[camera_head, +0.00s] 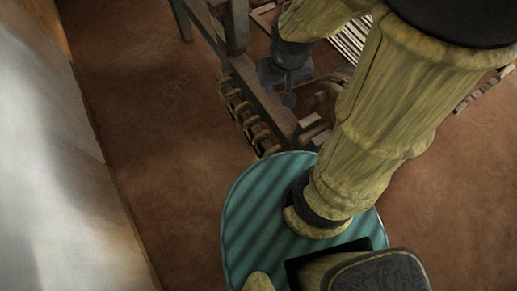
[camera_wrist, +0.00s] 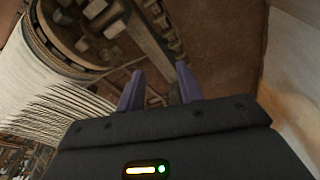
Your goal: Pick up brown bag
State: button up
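I cannot make out a brown bag in either view. My gripper (camera_wrist: 160,88) shows in the wrist view with its two purple-grey fingers apart and nothing held between them. Beyond the fingers are wooden loom parts and the floor. In the head view my gripper (camera_head: 288,92) is a dark shape hanging over the wooden loom frame, and its fingers are hard to make out there. My own arm covers part of the loom in the head view.
The wooden loom (camera_head: 262,104) has a row of rounded pegs along its beam. A large roll of pale threads (camera_wrist: 42,75) fills the wrist view's left. Brown floor (camera_head: 150,90) is clear left of the loom, up to a pale wall (camera_head: 55,170).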

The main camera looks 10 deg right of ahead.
jog(key=o, duration=0.7)
jog(key=shift+w+f+b, duration=0.1)
jog(key=shift+f+b, duration=0.3)
jog(key=o, duration=0.7)
jog(key=b+x, duration=0.3)
jog(key=shift+f, duration=0.3)
jog(key=n+g+b, duration=0.1)
jog(key=n+b, duration=0.3)
jog(key=b, duration=2.9)
send_over(263, 133)
jog(key=s, duration=0.2)
notch_tip(263, 133, down, 36)
jog(key=shift+d, duration=0.2)
jog(key=shift+w, duration=0.1)
jog(key=f+b, duration=0.1)
jog(key=f, duration=0.3)
jog(key=w+f+b, duration=0.1)
jog(key=f, duration=0.3)
jog(key=f+b, duration=0.1)
jog(key=f, duration=0.3)
jog(key=shift+w+a, duration=0.2)
jog(key=shift+a, duration=0.05)
